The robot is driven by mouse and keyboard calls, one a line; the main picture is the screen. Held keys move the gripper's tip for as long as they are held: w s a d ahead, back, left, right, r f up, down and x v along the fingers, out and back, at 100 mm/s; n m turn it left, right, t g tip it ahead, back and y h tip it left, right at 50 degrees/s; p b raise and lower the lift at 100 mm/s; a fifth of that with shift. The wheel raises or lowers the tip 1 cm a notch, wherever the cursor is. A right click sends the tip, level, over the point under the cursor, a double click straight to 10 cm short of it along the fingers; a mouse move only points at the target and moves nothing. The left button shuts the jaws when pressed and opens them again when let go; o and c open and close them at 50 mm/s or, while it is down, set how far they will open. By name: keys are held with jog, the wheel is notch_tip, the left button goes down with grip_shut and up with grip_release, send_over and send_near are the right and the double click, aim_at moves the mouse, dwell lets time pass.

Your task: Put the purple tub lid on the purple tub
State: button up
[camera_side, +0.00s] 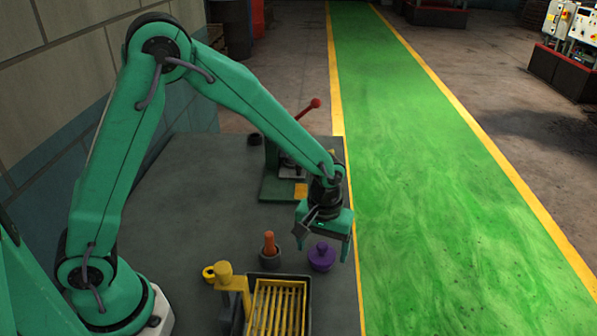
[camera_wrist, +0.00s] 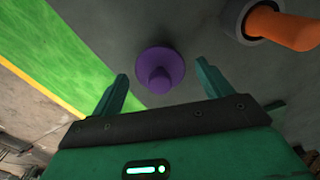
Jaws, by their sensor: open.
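The purple tub (camera_side: 322,262) stands on the grey bench near its right edge. The purple lid (camera_side: 321,248), a disc with a knob, appears to lie on top of the tub, with no clear gap between them. In the wrist view the lid (camera_wrist: 160,72) shows from above, and it hides whatever is under it. My gripper (camera_side: 322,240) is open and points down over the lid. In the wrist view its fingers stand apart on either side of the knob, and nothing is held between them.
An orange peg (camera_side: 269,241) stands in a grey cup (camera_side: 270,258) just left of the tub. A dark tray with yellow slats (camera_side: 280,306) and a yellow post (camera_side: 226,277) are in front. A green press (camera_side: 275,185) with a red-knobbed lever stands behind. The bench's left part is clear.

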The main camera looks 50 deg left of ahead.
aim_at(320, 244)
notch_tip(320, 244, up, 13)
jog(key=shift+f, duration=0.15)
dwell(0.5)
jog(key=shift+a, duration=0.1)
dwell(0.4)
jog(key=s+a+r+m+t, duration=0.2)
jog(key=s+a+r, duration=0.2)
jog(key=s+a, duration=0.2)
jog(key=s+a+r+m+t, duration=0.3)
jog(key=s+a, duration=0.3)
jog(key=s, duration=0.5)
jog(key=shift+s+r+t, duration=0.25)
jog(key=shift+r+t, duration=0.05)
jog(key=shift+r, duration=0.55)
